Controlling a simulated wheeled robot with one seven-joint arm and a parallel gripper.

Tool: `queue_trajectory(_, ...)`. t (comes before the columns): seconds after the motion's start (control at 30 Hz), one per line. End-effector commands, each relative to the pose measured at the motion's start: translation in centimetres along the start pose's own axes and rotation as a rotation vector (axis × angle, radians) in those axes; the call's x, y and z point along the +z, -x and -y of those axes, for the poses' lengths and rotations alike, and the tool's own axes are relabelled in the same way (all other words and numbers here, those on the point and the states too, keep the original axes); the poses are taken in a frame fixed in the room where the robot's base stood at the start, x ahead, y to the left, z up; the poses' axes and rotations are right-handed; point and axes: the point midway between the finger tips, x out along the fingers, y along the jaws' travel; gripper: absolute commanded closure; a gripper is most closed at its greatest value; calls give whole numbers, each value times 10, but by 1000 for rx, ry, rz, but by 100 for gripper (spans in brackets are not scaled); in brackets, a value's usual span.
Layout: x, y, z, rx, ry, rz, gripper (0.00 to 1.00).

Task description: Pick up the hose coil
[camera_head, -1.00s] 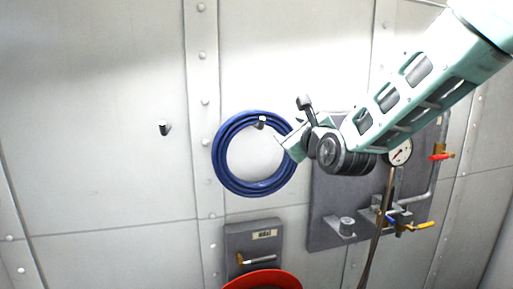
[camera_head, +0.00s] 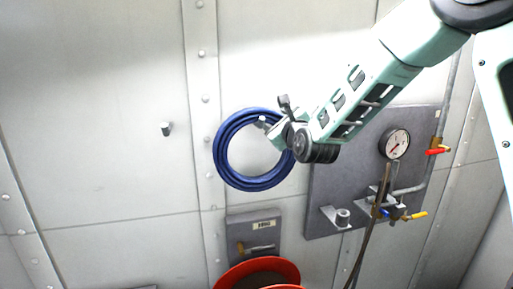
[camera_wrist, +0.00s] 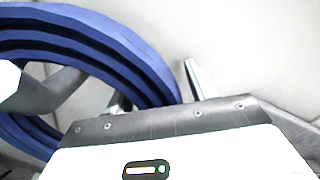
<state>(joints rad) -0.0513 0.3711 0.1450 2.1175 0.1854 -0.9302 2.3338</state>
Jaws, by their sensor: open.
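The blue hose coil (camera_head: 226,163) hangs on a peg (camera_head: 262,121) on the pale wall in the head view. In the wrist view the coil (camera_wrist: 100,47) fills the upper left, with the white-ended peg (camera_wrist: 42,92) inside its ring. My gripper (camera_head: 278,127) is at the coil's upper right, close to the peg, and hides part of the ring there. In the wrist view my gripper (camera_wrist: 158,90) is open, and the coil's strands appear between its fingers. I cannot tell whether they touch the coil.
A grey panel (camera_head: 330,190) with a gauge (camera_head: 396,144), pipes and red and yellow valve handles stands right of the coil. Below are a grey box (camera_head: 254,232) and a red round container (camera_head: 228,275). A bare peg (camera_head: 167,129) sticks out at left, with clear wall around it.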

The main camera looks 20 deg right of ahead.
Motion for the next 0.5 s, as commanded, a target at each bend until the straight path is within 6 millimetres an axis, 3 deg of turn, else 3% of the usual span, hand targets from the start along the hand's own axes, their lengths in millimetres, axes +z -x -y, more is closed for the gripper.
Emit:
queue_trajectory(0.1, 0, 0, 0, 0, 0, 0, 45)
queue_trajectory(0.13, 0, 0, 0, 0, 0, 0, 50)
queue_trajectory(0.3, 0, 0, 0, 0, 0, 0, 97)
queue_trajectory(0.5, 2, 0, 1, -3, -2, 4, 100)
